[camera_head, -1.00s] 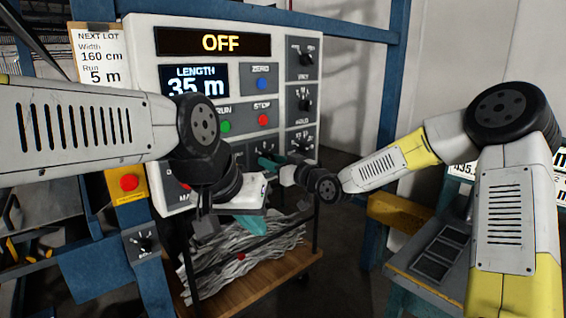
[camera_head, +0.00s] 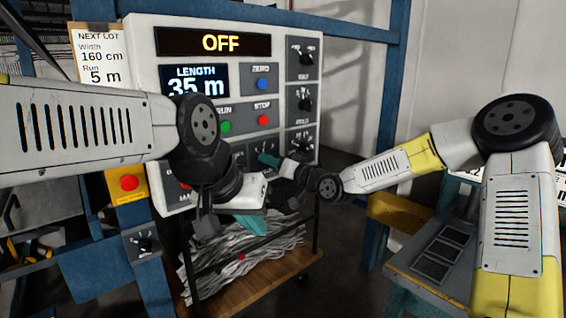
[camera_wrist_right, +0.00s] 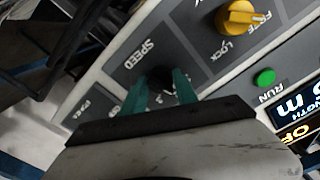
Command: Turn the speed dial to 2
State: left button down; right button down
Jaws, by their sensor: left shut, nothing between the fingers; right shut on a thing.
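The speed dial (camera_wrist_right: 160,76) is a dark knob on the grey control panel, under the label SPEED, seen upside down in the right wrist view. My right gripper (camera_wrist_right: 160,88) has its teal fingers on either side of this dial and is shut on it. The fingers hide much of the dial and its scale, so I cannot read its setting. In the head view my right gripper (camera_head: 268,160) reaches the lower part of the panel from the right. My left gripper (camera_head: 246,226) is shut and empty, lower down in front of the panel.
The panel display (camera_head: 213,42) reads OFF and the length display (camera_head: 195,82) reads 35 m. A green RUN button (camera_head: 226,126), red STOP button (camera_head: 263,120) and yellow knob (camera_wrist_right: 236,17) are near the dial. A wooden cart (camera_head: 265,284) with grey strips stands below.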

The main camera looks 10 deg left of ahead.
jog(key=shift+m, duration=1.3)
jog(key=c, duration=0.9)
grip_release()
jog(key=shift+c, duration=0.2)
jog(key=v, duration=0.8)
jog(key=shift+a, duration=0.1)
